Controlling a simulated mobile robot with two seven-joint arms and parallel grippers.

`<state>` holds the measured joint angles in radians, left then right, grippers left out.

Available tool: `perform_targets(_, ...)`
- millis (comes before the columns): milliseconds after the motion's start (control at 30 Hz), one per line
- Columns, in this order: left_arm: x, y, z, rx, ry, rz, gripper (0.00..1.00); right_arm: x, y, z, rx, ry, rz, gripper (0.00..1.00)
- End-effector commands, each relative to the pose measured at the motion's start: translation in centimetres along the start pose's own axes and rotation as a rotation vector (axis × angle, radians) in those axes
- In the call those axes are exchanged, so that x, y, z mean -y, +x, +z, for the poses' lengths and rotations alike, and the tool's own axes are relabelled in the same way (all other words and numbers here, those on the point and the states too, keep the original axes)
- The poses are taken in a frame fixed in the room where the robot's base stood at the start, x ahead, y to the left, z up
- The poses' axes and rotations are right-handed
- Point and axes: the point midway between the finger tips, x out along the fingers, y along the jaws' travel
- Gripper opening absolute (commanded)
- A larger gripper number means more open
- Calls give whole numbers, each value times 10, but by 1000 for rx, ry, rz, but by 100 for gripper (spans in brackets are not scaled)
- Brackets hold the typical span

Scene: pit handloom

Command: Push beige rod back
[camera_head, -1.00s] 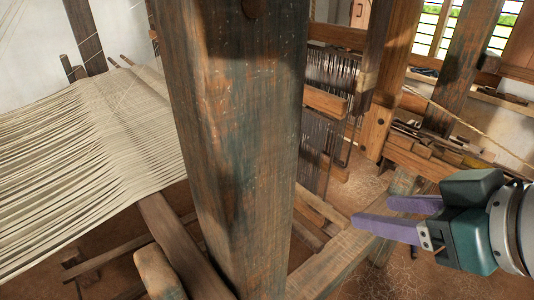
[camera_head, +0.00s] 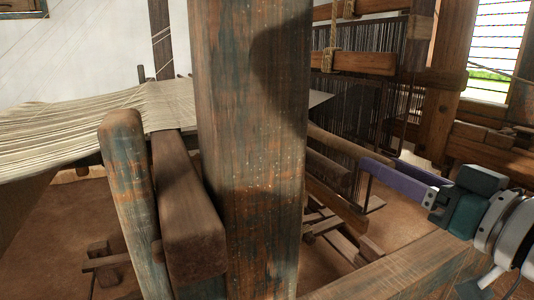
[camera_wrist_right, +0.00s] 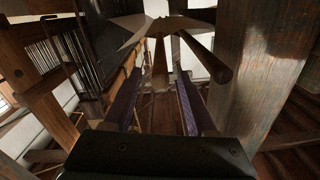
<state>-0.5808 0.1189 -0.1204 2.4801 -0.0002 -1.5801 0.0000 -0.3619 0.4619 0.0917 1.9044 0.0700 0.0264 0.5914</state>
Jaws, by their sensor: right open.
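My right gripper (camera_head: 383,164) is at the right of the head view, its purple fingers pointing left toward the loom's wooden bars (camera_head: 332,172). In the right wrist view the two fingers (camera_wrist_right: 159,75) are apart, and I see nothing clamped between them. A pale brown rod (camera_wrist_right: 160,62) appears end-on beyond and between the fingertips, under the beige cloth. It may be the beige rod; I cannot tell whether a finger touches it. A darker bar (camera_wrist_right: 205,58) slants to its right. My left gripper is not in view.
A thick wooden post (camera_head: 252,150) blocks the middle of the head view; it also stands right of the gripper in the wrist view (camera_wrist_right: 275,75). Beige warp cloth (camera_head: 90,120) stretches at left. A wooden beam (camera_head: 415,265) crosses the lower right.

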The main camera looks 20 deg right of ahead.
Motion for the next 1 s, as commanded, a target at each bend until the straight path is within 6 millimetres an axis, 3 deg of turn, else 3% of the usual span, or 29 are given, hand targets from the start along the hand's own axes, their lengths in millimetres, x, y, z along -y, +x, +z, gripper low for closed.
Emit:
perform_targets(200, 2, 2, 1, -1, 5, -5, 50, 0, 40, -1, -3, -2, 0, 57)
perform_targets(433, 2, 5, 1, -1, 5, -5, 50, 0, 70, 0, 0, -1, 0, 57)
perform_targets(867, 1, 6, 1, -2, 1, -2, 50, 0, 81, 0, 2, -1, 0, 57)
perform_targets(1000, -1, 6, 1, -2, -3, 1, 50, 0, 80, 0, 2, -1, 0, 44)
